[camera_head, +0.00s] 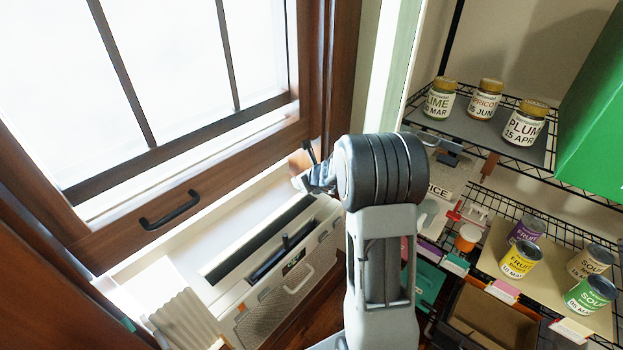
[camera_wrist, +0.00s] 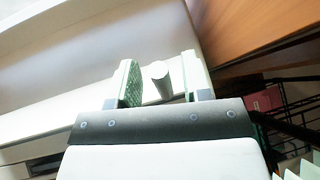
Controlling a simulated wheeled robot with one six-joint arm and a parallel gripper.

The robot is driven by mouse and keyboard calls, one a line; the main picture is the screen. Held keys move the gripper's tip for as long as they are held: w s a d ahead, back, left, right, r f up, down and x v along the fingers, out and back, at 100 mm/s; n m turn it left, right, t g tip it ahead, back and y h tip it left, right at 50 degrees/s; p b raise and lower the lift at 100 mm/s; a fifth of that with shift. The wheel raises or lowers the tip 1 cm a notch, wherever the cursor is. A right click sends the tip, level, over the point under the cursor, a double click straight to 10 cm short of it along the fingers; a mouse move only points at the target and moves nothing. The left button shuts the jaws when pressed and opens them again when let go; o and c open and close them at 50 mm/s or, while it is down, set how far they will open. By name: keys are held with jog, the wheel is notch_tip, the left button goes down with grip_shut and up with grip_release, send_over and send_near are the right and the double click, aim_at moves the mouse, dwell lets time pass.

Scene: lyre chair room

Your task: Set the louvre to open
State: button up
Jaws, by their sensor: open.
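A pale heater-like unit (camera_head: 300,277) stands below the window. Its top has a long dark slot (camera_head: 245,250) with a dark louvre flap (camera_head: 268,264). A short dark lever (camera_head: 285,242) stands up from the flap. My gripper (camera_head: 303,168) is up and to the right of this lever, partly hidden behind my arm. In the wrist view my gripper (camera_wrist: 160,82) is open, its green-padded fingers apart. A short grey peg (camera_wrist: 161,81) shows between them with gaps on both sides. I cannot tell whether this peg belongs to the louvre.
The brown window frame (camera_head: 215,165) with its dark handle (camera_head: 170,211) is at left. A white ribbed object (camera_head: 185,320) stands left of the unit.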

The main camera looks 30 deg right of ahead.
jog(key=v, duration=1.3)
jog(key=shift+s, duration=0.1)
